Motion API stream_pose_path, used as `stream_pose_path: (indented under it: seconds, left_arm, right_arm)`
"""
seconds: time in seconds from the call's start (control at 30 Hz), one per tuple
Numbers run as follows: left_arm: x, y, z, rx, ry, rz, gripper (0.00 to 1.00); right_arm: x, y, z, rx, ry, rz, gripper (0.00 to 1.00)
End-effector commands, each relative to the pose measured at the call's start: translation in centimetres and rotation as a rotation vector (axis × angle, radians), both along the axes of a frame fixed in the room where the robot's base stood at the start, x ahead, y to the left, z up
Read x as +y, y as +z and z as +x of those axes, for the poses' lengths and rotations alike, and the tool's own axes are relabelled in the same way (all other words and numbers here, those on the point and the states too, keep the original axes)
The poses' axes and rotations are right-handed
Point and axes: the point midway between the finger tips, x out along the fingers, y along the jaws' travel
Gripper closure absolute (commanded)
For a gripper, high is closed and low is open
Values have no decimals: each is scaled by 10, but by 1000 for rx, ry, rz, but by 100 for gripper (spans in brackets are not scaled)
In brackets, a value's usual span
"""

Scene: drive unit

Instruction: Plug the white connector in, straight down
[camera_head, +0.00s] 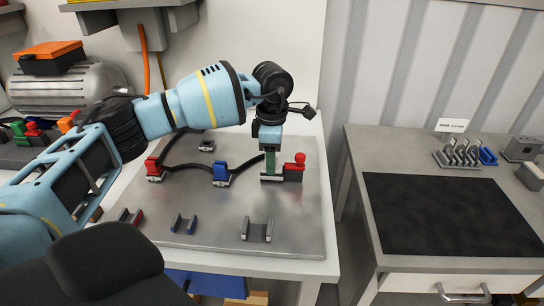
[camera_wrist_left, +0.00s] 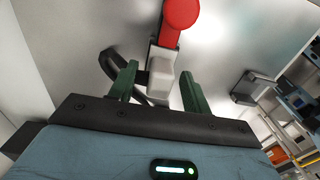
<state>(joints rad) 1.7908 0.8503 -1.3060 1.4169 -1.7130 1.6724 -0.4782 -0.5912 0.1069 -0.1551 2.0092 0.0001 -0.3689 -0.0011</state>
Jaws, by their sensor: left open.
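The white connector (camera_wrist_left: 161,72) shows in the left wrist view, between the two green fingers of my left gripper (camera_wrist_left: 158,90). My left gripper is open, with a gap on each side of the connector. A black cable (camera_wrist_left: 110,68) runs to it. A red knob (camera_wrist_left: 181,14) sits just beyond it. In the head view my left gripper (camera_head: 271,172) points down over the metal plate (camera_head: 210,205), and its fingers hide most of the connector. I cannot tell how deep the connector sits. My right gripper is not in view.
On the plate, a red connector (camera_head: 154,169) and a blue connector (camera_head: 221,173) share the black cable. Empty cradles (camera_head: 184,223) and (camera_head: 257,231) stand near the front edge. A side table with a black mat (camera_head: 450,213) lies right, across a gap.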

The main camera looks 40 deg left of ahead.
Motion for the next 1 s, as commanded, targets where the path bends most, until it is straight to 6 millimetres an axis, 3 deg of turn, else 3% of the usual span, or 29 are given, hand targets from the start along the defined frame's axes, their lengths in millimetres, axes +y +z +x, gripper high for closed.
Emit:
stream_pose_path:
  seconds: [0.5,1.0]
  left_arm:
    - [-1,69,0,-2,-1,-1,51]
    - [0,90,0,-4,0,-1,51]
  right_arm:
    - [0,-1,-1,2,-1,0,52]
    - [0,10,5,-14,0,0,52]
